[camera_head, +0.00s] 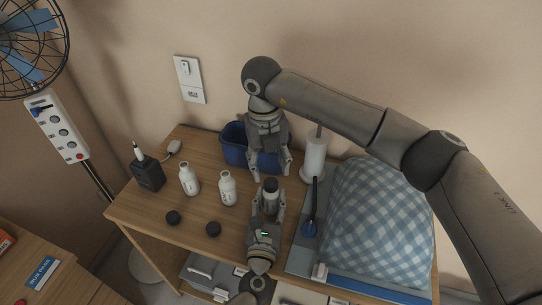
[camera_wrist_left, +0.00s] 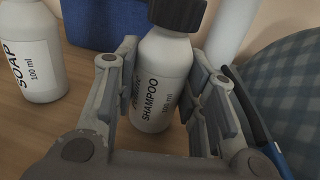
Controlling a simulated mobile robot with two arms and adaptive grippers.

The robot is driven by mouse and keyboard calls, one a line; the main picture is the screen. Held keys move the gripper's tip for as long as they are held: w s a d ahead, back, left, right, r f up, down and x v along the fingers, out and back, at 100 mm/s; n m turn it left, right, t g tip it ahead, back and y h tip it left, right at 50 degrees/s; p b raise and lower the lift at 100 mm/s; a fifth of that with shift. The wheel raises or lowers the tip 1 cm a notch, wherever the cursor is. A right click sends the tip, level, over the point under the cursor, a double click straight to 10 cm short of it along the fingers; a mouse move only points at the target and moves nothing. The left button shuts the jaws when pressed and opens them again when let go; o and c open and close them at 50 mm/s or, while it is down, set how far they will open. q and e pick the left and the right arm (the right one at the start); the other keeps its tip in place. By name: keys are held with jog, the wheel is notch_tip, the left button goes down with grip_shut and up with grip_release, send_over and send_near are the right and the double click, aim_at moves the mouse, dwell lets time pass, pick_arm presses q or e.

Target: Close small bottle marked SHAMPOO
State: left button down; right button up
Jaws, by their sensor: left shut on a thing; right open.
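The small white SHAMPOO bottle (camera_wrist_left: 150,95) stands upright between the fingers of my left gripper (camera_head: 269,194), which is shut on its body. A black cap (camera_wrist_left: 177,12) sits on its top, and the cap also shows in the head view (camera_head: 270,184). I cannot tell how tightly it is seated. My right gripper (camera_head: 270,174) is open and points down, just over the cap, its fingers apart and holding nothing. Most of the bottle is hidden by my left gripper in the head view.
Two uncapped white bottles (camera_head: 189,180) (camera_head: 227,188) stand to the left; one reads SOAP (camera_wrist_left: 35,70). Two black caps (camera_head: 173,217) (camera_head: 213,229) lie before them. A blue bin (camera_head: 234,145) and white cylinder (camera_head: 315,158) stand behind. A checked cloth pile (camera_head: 380,220) fills the right.

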aim_at(271, 182)
jog(key=n, duration=0.5)
jog(key=shift+r, duration=0.4)
jog(key=n, duration=0.5)
jog(key=shift+s+d+r, duration=0.1)
jog(key=shift+r, duration=0.25)
jog(key=n, duration=0.4)
jog(key=shift+s+r+n, duration=0.1)
jog(key=shift+r+n, duration=0.25)
jog(key=shift+n, duration=0.05)
jog(key=n, duration=0.5)
jog(key=shift+s+d+r+n+y, duration=0.1)
jog(key=shift+s+r+n+y, duration=0.05)
jog(key=shift+r+n+y, duration=0.2)
jog(key=shift+f, duration=4)
